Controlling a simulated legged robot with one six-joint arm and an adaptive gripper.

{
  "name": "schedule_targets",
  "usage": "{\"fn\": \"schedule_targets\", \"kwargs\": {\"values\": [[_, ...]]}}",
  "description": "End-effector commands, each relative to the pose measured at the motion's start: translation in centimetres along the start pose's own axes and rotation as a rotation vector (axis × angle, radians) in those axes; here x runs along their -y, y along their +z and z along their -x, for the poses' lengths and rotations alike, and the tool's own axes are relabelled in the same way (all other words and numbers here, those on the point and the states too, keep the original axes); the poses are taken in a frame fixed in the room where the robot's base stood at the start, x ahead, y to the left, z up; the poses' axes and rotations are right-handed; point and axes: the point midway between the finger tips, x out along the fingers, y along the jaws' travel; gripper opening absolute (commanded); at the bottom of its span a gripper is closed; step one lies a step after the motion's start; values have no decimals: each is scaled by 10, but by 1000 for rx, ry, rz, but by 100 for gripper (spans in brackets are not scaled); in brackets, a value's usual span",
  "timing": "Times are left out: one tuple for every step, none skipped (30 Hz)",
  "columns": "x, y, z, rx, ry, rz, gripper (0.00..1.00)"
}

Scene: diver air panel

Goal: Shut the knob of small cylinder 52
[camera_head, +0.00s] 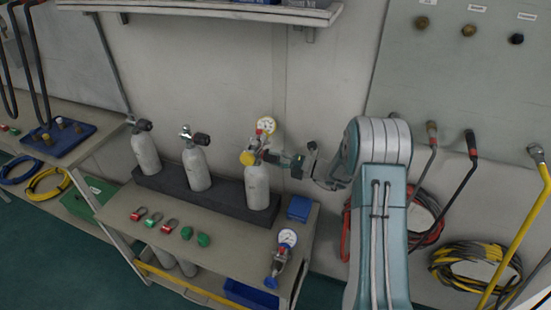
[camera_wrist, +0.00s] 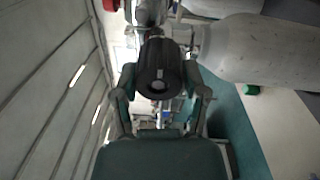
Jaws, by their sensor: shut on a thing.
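Three small grey cylinders stand in a row on the bench; their numbers are too small to read. The right cylinder (camera_head: 257,187) carries a valve with a yellow part (camera_head: 248,158) and a round gauge (camera_head: 266,125) on top. My gripper (camera_head: 277,159) reaches in from the right at this valve. In the wrist view, a black ribbed knob (camera_wrist: 160,70) sits between my gripper's two fingers (camera_wrist: 160,85), which are shut on it. In the head view the knob is mostly hidden by the fingers. The right cylinder's pale body (camera_wrist: 260,48) also shows in the wrist view.
The middle cylinder (camera_head: 196,168) and left cylinder (camera_head: 146,152) stand in the same dark rack (camera_head: 226,199). A loose gauge assembly (camera_head: 284,256), a blue box (camera_head: 299,208), and red and green shackles lie on the bench. A wall is close behind; hoses hang at right.

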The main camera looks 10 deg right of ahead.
Motion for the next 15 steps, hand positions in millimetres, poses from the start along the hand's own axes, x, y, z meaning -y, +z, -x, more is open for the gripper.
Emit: {"fn": "schedule_targets", "kwargs": {"values": [[5,-2,0,0,-10,-9,9],[5,-2,0,0,-10,-9,9],[6,-2,0,0,-10,-9,9],[6,-2,0,0,-11,-9,9],[6,-2,0,0,-11,-9,61],[5,-2,0,0,-10,-9,79],[5,-2,0,0,-10,-9,92],[5,-2,0,0,-9,-8,92],[4,-2,0,0,-8,-7,92],[4,-2,0,0,-7,-6,92],[4,-1,0,0,-7,-6,92],[3,-1,0,0,-6,-5,92],[3,-1,0,0,-5,-4,92],[2,-1,0,0,-5,-4,92],[2,-1,0,0,-5,-3,92]]}}
